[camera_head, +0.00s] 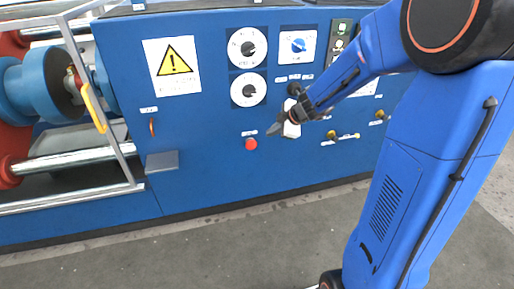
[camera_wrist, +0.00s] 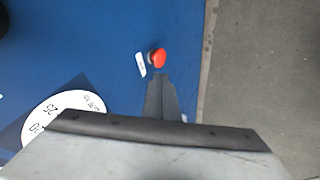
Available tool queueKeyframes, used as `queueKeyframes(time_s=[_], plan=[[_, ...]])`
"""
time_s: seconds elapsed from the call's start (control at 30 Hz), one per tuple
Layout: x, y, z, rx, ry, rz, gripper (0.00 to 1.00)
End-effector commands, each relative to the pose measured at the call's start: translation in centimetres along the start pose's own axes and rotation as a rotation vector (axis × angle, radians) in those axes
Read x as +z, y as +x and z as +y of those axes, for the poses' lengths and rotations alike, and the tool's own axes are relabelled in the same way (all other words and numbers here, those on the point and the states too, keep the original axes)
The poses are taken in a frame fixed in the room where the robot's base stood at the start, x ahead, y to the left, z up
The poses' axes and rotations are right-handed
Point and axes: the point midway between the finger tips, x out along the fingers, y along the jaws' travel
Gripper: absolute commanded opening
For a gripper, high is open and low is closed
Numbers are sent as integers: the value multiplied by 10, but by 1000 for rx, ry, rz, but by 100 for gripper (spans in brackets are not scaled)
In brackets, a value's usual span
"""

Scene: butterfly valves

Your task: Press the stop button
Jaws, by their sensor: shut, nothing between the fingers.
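The stop button is a red round knob (camera_head: 251,144) low on the blue panel in the head view, with a small white label just above it. The button also shows in the wrist view (camera_wrist: 157,58), just beyond the fingertips, with its white label (camera_wrist: 140,64) beside it. My gripper (camera_head: 272,131) is shut and empty. In the head view its tips are slightly above and to the right of the button. In the wrist view the closed fingers (camera_wrist: 163,97) point toward the button. A gap shows between tips and button; its depth is hard to tell.
The blue panel (camera_head: 210,160) carries two round gauges (camera_head: 248,47), a yellow warning sign (camera_head: 174,60) and a blue rotary switch (camera_head: 298,45). Brass valve handles (camera_head: 332,135) are right of the gripper. A grey ledge (camera_head: 162,161) juts out at left. The floor in front is clear.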

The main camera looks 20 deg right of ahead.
Motion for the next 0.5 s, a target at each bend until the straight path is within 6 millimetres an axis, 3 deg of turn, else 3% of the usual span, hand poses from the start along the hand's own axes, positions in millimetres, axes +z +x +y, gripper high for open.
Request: queueKeyframes(time_s=[0.2, 0.5], plan=[[6, 17, -23, -116, -44, 25, 0], [7, 19, -27, -134, -50, 29, 0]])
